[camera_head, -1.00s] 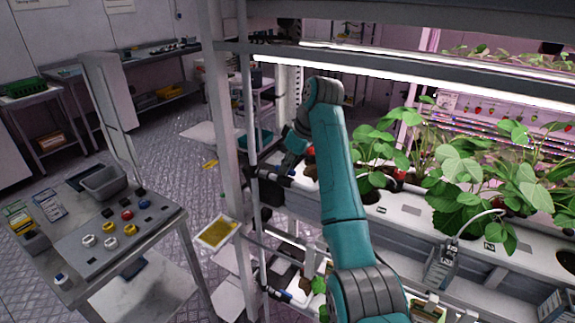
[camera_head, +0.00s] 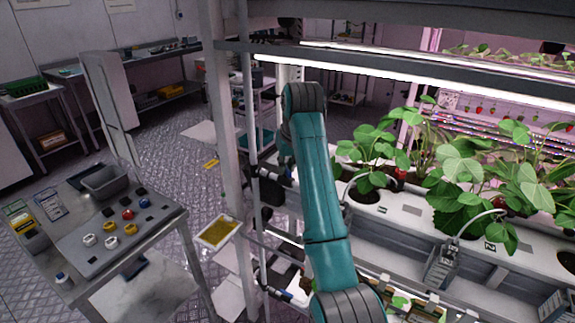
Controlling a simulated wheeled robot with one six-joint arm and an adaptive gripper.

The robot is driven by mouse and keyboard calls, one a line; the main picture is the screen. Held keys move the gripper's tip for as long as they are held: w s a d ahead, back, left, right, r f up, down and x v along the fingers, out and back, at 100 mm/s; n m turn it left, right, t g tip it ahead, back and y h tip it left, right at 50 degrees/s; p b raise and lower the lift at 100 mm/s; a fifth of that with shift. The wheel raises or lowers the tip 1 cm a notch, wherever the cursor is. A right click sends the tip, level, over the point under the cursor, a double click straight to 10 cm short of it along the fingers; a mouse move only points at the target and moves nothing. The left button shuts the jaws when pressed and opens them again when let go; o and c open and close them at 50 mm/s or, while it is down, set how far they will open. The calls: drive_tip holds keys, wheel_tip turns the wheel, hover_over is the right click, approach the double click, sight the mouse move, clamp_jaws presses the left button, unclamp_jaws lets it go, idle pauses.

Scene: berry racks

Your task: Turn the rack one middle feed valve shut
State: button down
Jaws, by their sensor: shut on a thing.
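The rack one middle feed valve is on the upright pipe (camera_head: 254,120) at the rack's left end, at the middle shelf's height. It is mostly hidden behind my gripper and wrist, so its handle angle cannot be told. My gripper (camera_head: 268,188) is a small dark shape at the valve, beside the pipe. It is shut on the valve; the fingers themselves are too small and dark to make out. My teal arm rises in front of the rack and bends down to it. A lower valve (camera_head: 276,282) with a blue part shows further down the same pipe.
The middle shelf trough (camera_head: 400,215) with strawberry plants (camera_head: 460,180) is right of my arm. A light bar (camera_head: 400,72) hangs above. A yellow card (camera_head: 218,231) stands left of the pipe. A table (camera_head: 165,225) with a grey bin and coloured caps is at left; open floor lies beyond.

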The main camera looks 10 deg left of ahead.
drive_tip(key=m+h, duration=0.1)
drive_tip(key=m, duration=0.1)
drive_tip(key=m+h, duration=0.1)
drive_tip(key=m, duration=0.2)
drive_tip(key=shift+s+a+f+m, duration=0.1)
drive_tip(key=shift+a+m, duration=0.1)
drive_tip(key=shift+m, duration=0.1)
drive_tip(key=shift+a+m+h, duration=0.15)
drive_tip(key=shift+m+h, duration=0.85)
drive_tip(key=shift+m, duration=1.3)
drive_tip(key=c, duration=1.2)
unclamp_jaws()
drive_tip(key=shift+o, duration=0.2)
